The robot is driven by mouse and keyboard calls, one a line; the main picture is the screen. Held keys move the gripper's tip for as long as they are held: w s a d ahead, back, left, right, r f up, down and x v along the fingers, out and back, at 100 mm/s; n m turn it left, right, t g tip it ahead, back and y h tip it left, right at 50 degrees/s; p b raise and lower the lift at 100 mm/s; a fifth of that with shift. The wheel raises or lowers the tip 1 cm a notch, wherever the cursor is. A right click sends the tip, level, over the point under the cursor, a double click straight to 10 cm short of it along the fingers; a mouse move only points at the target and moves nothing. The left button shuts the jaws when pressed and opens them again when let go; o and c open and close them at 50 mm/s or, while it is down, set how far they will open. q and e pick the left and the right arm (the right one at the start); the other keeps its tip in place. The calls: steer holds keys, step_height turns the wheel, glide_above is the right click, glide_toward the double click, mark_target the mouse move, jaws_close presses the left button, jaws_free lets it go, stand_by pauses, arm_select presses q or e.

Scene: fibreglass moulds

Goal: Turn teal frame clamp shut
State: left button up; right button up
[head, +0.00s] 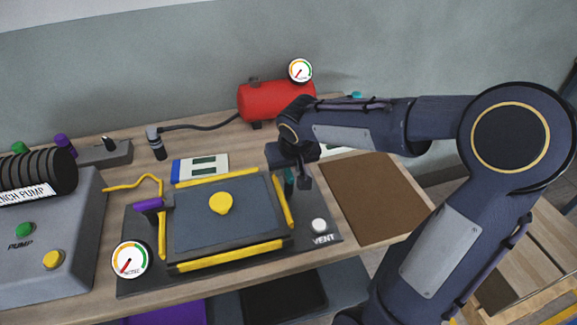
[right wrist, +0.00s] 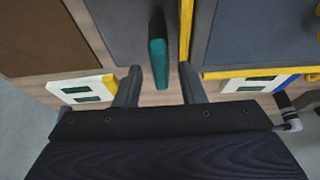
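The teal frame clamp (head: 289,181) is at the right side of the mould frame in the head view, mostly hidden behind my right gripper. In the right wrist view its teal lever (right wrist: 158,63) points towards the gripper. My right gripper (head: 303,184) is over the clamp; in the wrist view its two fingers (right wrist: 160,68) are apart. The lever's end shows between the fingertips with a gap on each side. I cannot tell how deep the fingers reach around it. My left gripper is not in view.
The mould plate (head: 205,235) has yellow edge strips, a yellow knob (head: 221,203) and a purple clamp (head: 150,205) at left. A white vent button (head: 319,225) is close to the gripper. A brown board (head: 375,200) lies right, a red tank (head: 275,101) behind, a bench pump (head: 45,240) left.

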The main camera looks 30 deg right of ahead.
jaws_close()
